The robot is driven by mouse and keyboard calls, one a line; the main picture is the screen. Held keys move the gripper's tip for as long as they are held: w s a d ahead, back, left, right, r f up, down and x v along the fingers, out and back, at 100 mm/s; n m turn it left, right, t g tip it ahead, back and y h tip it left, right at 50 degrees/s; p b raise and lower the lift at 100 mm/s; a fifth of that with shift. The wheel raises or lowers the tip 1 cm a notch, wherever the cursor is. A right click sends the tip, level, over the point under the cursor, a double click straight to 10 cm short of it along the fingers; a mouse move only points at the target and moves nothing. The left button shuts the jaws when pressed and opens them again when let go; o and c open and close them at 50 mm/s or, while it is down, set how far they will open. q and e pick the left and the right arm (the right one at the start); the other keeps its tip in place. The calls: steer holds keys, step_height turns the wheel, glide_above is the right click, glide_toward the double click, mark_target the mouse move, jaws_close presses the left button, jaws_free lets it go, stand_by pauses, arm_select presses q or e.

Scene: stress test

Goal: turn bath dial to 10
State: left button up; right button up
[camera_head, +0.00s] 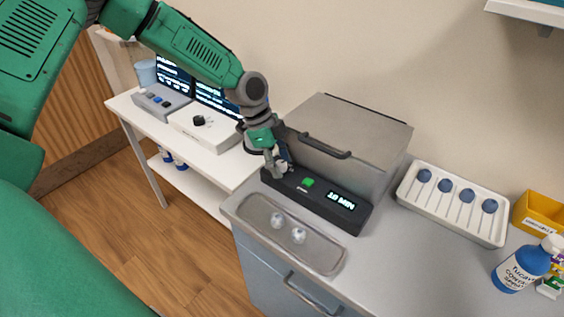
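The bath (365,140) is a grey box with a closed lid and a dark handle, standing on the grey counter. Its black front panel (338,220) has a green button (308,182) and a lit display (341,201). The display shows a two-digit number and "MIN"; the second digit is too small to read surely. My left gripper (278,168) points down at the left end of this panel. Its fingers cover the place there, so the bath dial is hidden and I cannot tell whether they grip it. My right gripper is out of view.
A metal tray (322,262) with two clear balls lies in front of the bath. A white rack (468,232) with several blue round items, a yellow bin (536,212) and a blue bottle (522,268) stand right. A white table (136,108) with instruments stands left.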

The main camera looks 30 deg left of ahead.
arm_select(q)
steer(key=shift+w+r, duration=0.2)
steer(key=shift+w, duration=0.1)
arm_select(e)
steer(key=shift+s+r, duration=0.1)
